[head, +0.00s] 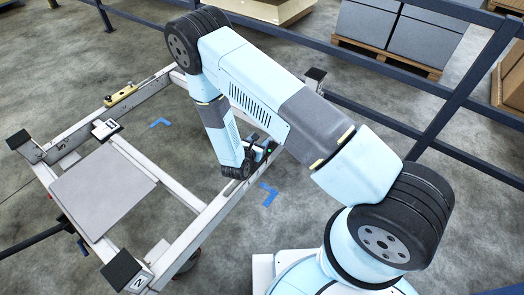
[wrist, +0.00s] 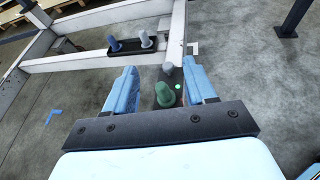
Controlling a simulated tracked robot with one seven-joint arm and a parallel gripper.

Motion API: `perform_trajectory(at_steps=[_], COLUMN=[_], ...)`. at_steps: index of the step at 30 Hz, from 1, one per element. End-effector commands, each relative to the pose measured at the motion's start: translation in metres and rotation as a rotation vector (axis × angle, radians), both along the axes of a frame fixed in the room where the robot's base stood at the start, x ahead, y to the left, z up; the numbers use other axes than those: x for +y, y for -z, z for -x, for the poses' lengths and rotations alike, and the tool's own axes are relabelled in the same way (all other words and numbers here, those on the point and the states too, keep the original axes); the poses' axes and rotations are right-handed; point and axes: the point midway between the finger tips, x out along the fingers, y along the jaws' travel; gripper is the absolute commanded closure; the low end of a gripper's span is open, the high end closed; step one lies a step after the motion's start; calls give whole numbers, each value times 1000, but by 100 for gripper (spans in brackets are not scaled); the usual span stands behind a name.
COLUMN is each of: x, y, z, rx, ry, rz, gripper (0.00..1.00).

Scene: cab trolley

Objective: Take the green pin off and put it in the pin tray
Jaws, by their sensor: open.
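The green pin (wrist: 165,96) stands upright in a dark block in the wrist view, beside a lit green lamp (wrist: 178,87). My gripper (wrist: 160,66) is open, with one blue finger on each side of the pin in the picture. I see no contact between the fingers and the pin. A grey pin (wrist: 168,69) stands just beyond it. A dark tray (wrist: 128,49), seemingly the pin tray, lies on the frame beam further off. It holds a blue-grey pin (wrist: 113,44) and a paler pin (wrist: 144,39). In the head view my gripper (head: 265,149) is small and hides the pin.
The pale trolley frame (head: 190,228) stands at left, with a grey panel (head: 104,190) and a yellow-topped fixture (head: 121,96) on it. Dark blue railings (head: 400,75) run behind my arm. Grey boxes (head: 428,40) stand beyond them. Blue tape (head: 269,194) marks the floor.

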Motion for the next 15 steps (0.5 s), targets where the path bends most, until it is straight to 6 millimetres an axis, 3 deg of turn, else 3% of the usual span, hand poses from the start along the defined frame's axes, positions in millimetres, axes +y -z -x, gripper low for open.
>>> perform_trajectory(at_steps=[1,6,11,15], x=[4,15,18,14], y=[18,55,70,78], z=[9,26,31,18], rx=[19,56,71,72], ry=[-43,-147,-188,-191], rz=[16,43,51,51], gripper=[45,45,45,45])
